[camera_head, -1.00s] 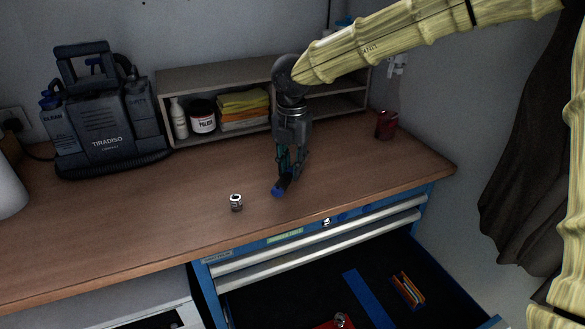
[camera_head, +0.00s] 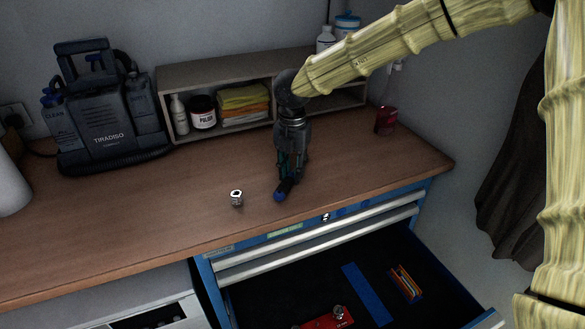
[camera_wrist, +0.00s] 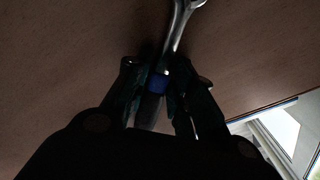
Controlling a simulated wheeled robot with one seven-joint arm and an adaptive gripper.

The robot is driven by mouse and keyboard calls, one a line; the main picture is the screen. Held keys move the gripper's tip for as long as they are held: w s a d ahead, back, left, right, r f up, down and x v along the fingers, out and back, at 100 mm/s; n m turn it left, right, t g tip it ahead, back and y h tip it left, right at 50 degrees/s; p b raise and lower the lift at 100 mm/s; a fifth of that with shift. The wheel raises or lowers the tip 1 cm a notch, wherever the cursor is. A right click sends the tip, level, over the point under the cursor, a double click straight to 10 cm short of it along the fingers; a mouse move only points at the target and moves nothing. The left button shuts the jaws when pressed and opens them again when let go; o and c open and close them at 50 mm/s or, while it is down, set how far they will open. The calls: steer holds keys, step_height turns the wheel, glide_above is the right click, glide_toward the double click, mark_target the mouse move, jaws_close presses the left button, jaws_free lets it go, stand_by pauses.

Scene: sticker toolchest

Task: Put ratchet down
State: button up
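My gripper (camera_head: 288,184) is low over the wooden worktop near its front edge. In the wrist view its fingers (camera_wrist: 165,92) close around the ratchet's dark handle with a blue band (camera_wrist: 158,82). The ratchet's silver shaft and head (camera_wrist: 180,25) extend to the top of the wrist view. In the head view the blue end of the ratchet (camera_head: 281,196) shows below the fingers, and the rest is mostly hidden by my gripper. The ratchet is at or just above the worktop; I cannot tell whether it touches.
A shelf (camera_head: 215,70) with bottles and cloths and a dark machine (camera_head: 105,115) are behind. The drawer (camera_head: 300,295) below is open.

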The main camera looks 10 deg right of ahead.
mark_target(292, 173)
steer(key=shift+o, duration=1.2)
steer(key=shift+r, duration=0.15)
step_height(292, 173, up, 12)
steer(key=b, duration=0.2)
steer(key=shift+d, duration=0.1)
